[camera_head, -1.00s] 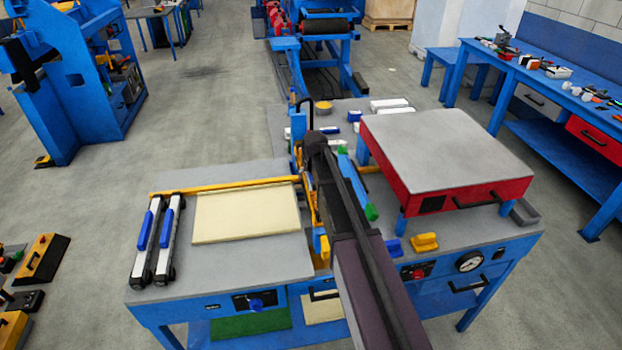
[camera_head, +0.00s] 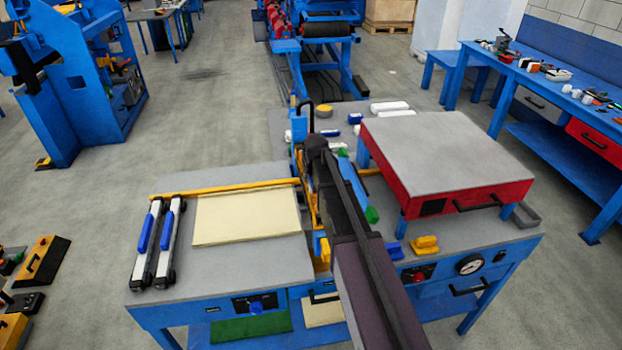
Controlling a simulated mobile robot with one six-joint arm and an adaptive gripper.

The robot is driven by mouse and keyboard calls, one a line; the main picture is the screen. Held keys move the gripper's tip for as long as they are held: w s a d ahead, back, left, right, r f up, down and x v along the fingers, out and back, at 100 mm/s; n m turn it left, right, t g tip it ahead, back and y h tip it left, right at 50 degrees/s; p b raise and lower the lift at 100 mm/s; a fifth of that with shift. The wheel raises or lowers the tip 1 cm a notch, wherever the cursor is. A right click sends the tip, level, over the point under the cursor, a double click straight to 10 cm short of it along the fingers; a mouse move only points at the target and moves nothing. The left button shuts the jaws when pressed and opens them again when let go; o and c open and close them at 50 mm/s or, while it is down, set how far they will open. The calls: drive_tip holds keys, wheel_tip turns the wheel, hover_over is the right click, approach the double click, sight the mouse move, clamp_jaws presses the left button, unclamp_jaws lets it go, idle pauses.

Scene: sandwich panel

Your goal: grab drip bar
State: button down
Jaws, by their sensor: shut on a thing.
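A blue bar with a green end (camera_head: 357,188), which looks like the drip bar, shows just right of my dark arm over the middle of the worktable (camera_head: 240,275). It lies at a slant, close beside my arm, and part of it is hidden behind the arm. My gripper (camera_head: 319,150) is at the far end of the arm, above the table's middle. It is shut on the bar, but the fingers and the contact point are mostly hidden by my arm.
A cream panel (camera_head: 246,216) lies left on the table, with two white rollers with blue grips (camera_head: 158,240) beside it and a yellow rail (camera_head: 225,189) behind. A red box with a grey top (camera_head: 450,150) stands at right. A small yellow block (camera_head: 425,245) sits in front.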

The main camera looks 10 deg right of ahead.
drive_tip(key=shift+r, duration=0.2)
wheel_tip(320, 180, up, 3)
drive_tip(key=p, duration=0.3)
drive_tip(key=shift+s+r+p, duration=0.15)
drive_tip(key=shift+r+p, duration=0.15)
drive_tip(key=shift+p, duration=0.2)
drive_tip(key=s, duration=1)
drive_tip(key=s+r+p, duration=0.1)
drive_tip(key=s, duration=0.4)
drive_tip(key=shift+s+d, duration=0.35)
